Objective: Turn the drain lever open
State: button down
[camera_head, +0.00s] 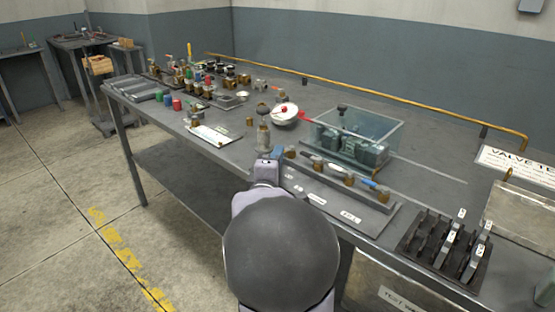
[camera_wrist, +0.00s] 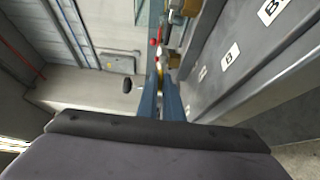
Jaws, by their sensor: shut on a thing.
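My gripper (camera_head: 273,157) is at the left end of a grey labelled rack (camera_head: 375,218) on the bench. In the wrist view, its two blue fingers (camera_wrist: 160,85) are close together, shut on a small pale yellow piece (camera_wrist: 160,62) at their tips. Most of that piece is hidden, and I cannot tell whether it is part of the drain lever. Brass fittings (camera_head: 349,180) line the rack, with a blue handle (camera_head: 367,183) towards its right end. No drain lever can be clearly picked out in either view.
A clear tank (camera_head: 388,135) with grey blocks stands behind the rack. A white bowl (camera_head: 285,118) with a red piece and a grey cylinder (camera_head: 263,137) stand close to my gripper. A black rack (camera_head: 440,248) is at right. Bare bench shows right of the tank.

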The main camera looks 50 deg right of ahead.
jog(key=c, duration=2.2)
grip_release()
jog(key=b+v, duration=0.1)
jog(key=v, duration=0.4)
jog(key=shift+a+f, duration=0.1)
jog(key=shift+a, duration=0.1)
jog(key=shift+b+v, duration=0.7)
jog(key=shift+v, duration=0.3)
